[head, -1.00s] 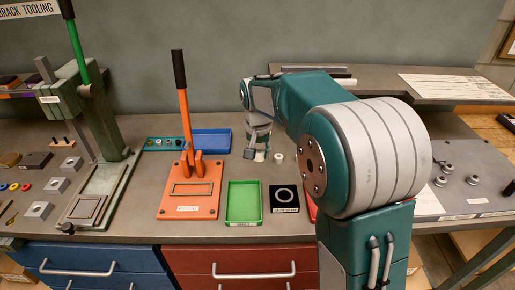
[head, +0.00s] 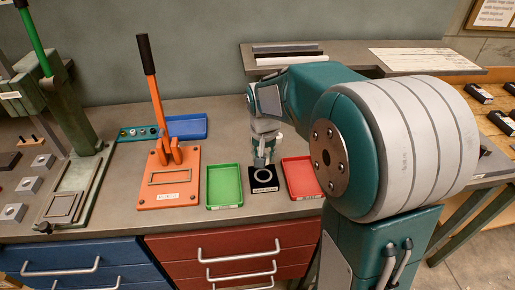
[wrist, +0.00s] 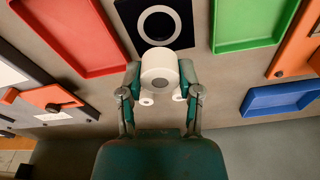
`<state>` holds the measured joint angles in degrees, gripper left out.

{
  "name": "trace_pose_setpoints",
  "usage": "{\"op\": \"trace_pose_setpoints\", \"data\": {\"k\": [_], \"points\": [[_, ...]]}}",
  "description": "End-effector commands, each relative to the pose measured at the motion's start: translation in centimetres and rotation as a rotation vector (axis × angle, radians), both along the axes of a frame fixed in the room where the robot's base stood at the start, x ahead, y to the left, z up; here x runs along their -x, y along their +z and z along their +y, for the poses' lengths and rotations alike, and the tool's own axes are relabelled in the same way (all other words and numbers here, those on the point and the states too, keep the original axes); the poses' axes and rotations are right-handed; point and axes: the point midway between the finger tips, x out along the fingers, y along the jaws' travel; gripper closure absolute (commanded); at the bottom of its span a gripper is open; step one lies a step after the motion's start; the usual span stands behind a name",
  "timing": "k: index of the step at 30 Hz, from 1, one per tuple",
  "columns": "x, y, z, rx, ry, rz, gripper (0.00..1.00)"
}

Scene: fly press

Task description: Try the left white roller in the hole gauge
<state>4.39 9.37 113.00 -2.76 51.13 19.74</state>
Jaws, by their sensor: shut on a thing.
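My gripper (wrist: 160,82) is shut on a white roller (wrist: 160,66), one finger on each side, as the wrist view shows. The roller's round end with a grey centre faces the wrist camera. The hole gauge is a black block (wrist: 122,12) with a white ring around its hole, just beyond the roller in the wrist view. In the head view my gripper (head: 263,160) points down at the back edge of the black gauge (head: 264,188). The roller's lower end is hidden, so I cannot tell its height above the bench.
A green tray (head: 211,187) lies left of the gauge and a red tray (head: 302,180) right of it. An orange lever press (head: 185,185) stands further left, with a blue tray (head: 187,127) behind. A grey shelf (head: 350,62) runs along the back right.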

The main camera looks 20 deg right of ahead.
Motion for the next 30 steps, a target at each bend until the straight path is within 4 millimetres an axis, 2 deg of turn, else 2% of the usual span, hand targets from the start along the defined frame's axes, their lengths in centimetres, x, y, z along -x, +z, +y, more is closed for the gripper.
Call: {"op": "trace_pose_setpoints", "data": {"k": [15, 30], "points": [[0.0, -4.3, 0.0, 0.001, 0.0, 0.001, 0.82], [0.0, -5.0, 0.0, 0.0, 0.0, -0.001, 0.82]]}}
